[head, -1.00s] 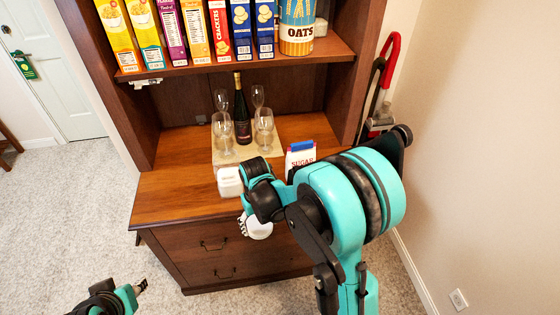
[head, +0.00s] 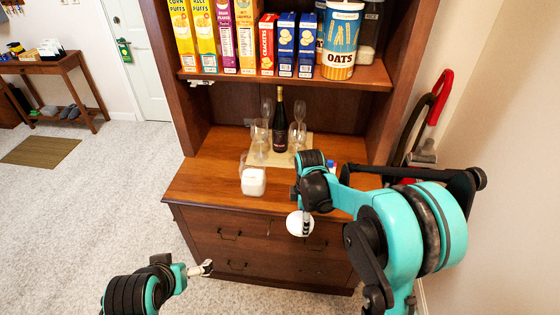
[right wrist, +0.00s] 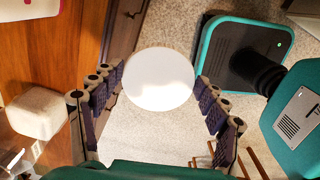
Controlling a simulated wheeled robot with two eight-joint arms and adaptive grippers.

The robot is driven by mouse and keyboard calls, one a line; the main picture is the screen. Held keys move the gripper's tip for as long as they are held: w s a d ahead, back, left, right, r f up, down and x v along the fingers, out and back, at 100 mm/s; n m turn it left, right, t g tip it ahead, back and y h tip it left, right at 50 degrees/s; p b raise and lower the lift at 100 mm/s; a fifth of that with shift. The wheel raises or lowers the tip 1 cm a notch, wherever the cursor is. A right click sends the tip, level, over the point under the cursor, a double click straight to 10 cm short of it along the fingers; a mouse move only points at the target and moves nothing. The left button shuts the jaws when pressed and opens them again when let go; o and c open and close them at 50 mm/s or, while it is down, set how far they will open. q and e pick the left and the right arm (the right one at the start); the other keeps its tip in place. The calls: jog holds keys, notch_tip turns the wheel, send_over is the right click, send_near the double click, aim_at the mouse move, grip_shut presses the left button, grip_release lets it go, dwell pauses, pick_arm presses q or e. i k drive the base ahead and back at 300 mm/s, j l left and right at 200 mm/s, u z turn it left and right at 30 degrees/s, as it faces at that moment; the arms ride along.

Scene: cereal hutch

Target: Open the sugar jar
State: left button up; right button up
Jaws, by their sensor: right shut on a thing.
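The white sugar jar (head: 253,181) stands upright near the front edge of the hutch counter. It also shows at the left of the right wrist view (right wrist: 38,113), apart from my gripper. My right gripper (right wrist: 160,78) is shut on a round white lid (right wrist: 158,79), its padded fingers on either side. In the head view the lid (head: 299,224) hangs in front of the drawers, right of the jar and below the counter top. My left gripper (head: 204,268) is low over the floor, away from the jar; its finger gap is too small to tell.
A dark bottle (head: 280,120) and several glasses stand on a mat behind the jar. Cereal boxes and an oats canister (head: 342,42) fill the shelf above. My right arm mostly hides a blue-topped pack at the counter's right. The counter's left part (head: 205,170) is clear.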

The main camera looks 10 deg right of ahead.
aim_at(253, 166)
jog(key=i, duration=0.95)
